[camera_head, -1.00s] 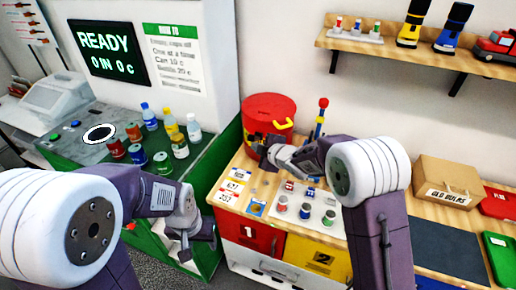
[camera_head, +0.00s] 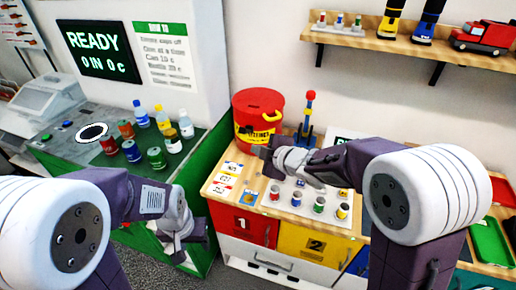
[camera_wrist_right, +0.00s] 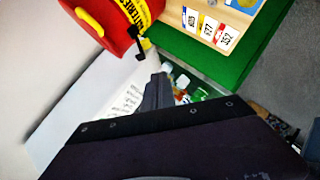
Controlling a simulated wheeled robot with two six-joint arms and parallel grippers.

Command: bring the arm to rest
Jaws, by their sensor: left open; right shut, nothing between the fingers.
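My right arm reaches in from the right in the head view, over the wooden worktop (camera_head: 222,187). Its gripper (camera_head: 262,152) is shut and empty, just in front of the lower part of the red battery bin (camera_head: 258,108). In the right wrist view the shut fingers (camera_wrist_right: 158,90) show as one dark wedge, with the red bin (camera_wrist_right: 92,12) beyond at upper left. My left gripper (camera_head: 188,250) is open and empty, hanging low beside the green counter (camera_head: 212,150). Its fingertips are small and partly hidden.
Several bottles and cans stand on the counter, such as a yellow bottle (camera_head: 163,117). Several small cans stand on a white board (camera_head: 285,208) under my right forearm. A blue and red joystick-like object (camera_head: 307,120) stands beside the bin. A shelf (camera_head: 345,30) holds boots and a truck.

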